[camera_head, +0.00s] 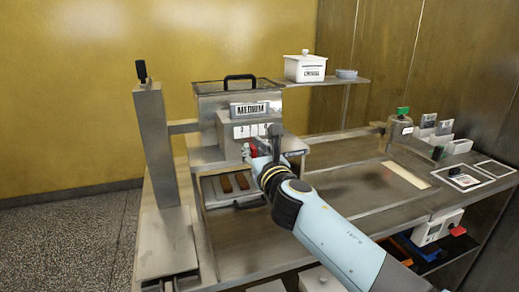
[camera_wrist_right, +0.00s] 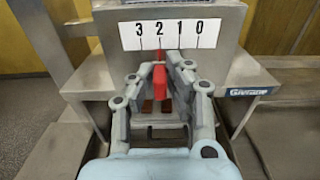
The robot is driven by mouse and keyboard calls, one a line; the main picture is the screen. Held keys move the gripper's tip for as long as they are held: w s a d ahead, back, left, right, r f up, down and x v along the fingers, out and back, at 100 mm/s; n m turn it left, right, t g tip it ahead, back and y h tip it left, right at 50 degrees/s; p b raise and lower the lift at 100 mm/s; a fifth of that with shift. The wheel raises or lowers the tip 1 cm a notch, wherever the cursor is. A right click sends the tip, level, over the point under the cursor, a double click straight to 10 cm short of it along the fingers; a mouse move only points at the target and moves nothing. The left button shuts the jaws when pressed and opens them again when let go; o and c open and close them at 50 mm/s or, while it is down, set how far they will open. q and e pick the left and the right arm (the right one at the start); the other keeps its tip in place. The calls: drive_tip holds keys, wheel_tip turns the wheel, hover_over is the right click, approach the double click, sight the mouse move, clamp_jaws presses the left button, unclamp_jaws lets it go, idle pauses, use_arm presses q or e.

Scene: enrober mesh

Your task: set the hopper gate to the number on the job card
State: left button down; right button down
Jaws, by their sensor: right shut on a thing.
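The hopper (camera_head: 222,104) is a steel box with a black handle and a "MEDIUM" plate. On its front, a white number scale (camera_head: 243,131) shows in the right wrist view as 3, 2, 1, 0 from left to right (camera_wrist_right: 169,36). The red gate handle (camera_wrist_right: 159,82) is below the scale, roughly under the 2. My right gripper (camera_head: 257,155) is at the hopper front, its fingers closed around the red handle (camera_wrist_right: 166,78). A small card (camera_head: 464,180) lies on the right-hand counter; its print is too small to read. My left gripper is out of view.
A tray with brown bars (camera_head: 235,205) sits below the hopper. A white lidded pot (camera_head: 304,69) stands on the back shelf (camera_head: 345,80). A green-topped post (camera_head: 401,125) and a card rack (camera_head: 436,135) stand at the right. The steel counter (camera_head: 340,185) beside my arm is mostly clear.

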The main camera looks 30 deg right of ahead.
drive_tip(key=c, duration=1.3)
unclamp_jaws()
drive_tip(key=v, duration=1.2)
